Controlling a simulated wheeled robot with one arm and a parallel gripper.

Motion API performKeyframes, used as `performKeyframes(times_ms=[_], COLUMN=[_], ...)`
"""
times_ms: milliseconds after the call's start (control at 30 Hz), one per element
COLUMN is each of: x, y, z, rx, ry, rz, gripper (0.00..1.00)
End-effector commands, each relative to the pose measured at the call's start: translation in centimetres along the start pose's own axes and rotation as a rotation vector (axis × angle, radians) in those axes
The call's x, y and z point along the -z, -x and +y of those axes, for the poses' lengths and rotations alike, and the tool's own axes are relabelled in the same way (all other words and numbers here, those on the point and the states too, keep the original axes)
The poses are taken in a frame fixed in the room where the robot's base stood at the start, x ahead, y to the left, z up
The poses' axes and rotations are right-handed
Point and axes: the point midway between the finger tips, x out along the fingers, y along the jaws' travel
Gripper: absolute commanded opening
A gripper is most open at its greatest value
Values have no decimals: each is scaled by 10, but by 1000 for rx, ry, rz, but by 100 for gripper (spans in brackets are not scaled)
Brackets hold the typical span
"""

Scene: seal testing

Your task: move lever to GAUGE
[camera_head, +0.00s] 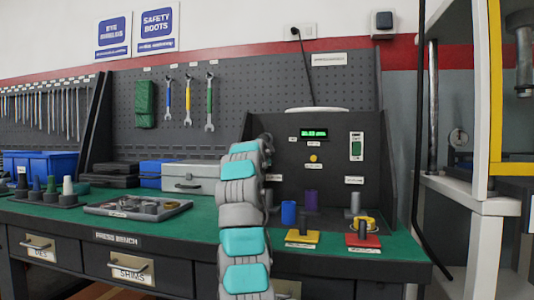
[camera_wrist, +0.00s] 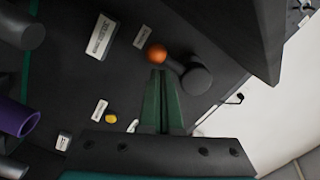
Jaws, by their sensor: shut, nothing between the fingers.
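The lever shows in the wrist view as an orange ball knob (camera_wrist: 157,53) on a short arm from a round black hub (camera_wrist: 196,80). The knob lies up and left of the hub in that view. My gripper (camera_wrist: 160,73) is shut and empty. Its green fingertips appear just below the knob; I cannot tell whether they touch it. In the head view my arm hides the lever and the fingers. The test station's panel (camera_head: 332,180) stands behind my arm.
The panel carries a green display (camera_head: 314,134), a yellow button (camera_head: 314,158) and a green switch (camera_head: 356,147). Blue (camera_head: 288,212), purple (camera_head: 311,200) and grey (camera_head: 355,203) cylinders stand before it, behind yellow (camera_head: 302,239) and red (camera_head: 363,241) plates. A parts tray (camera_head: 105,210) lies left.

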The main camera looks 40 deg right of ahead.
Motion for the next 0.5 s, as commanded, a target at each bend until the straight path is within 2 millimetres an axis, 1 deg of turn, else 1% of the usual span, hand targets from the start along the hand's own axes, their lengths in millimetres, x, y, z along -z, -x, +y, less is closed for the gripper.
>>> performKeyframes(times_ms=[367, 500], x=[-1, 3], y=[0, 0], z=[0, 4], rx=[-1, -1], ry=[1, 0], rz=[-1, -1], gripper=[0, 0])
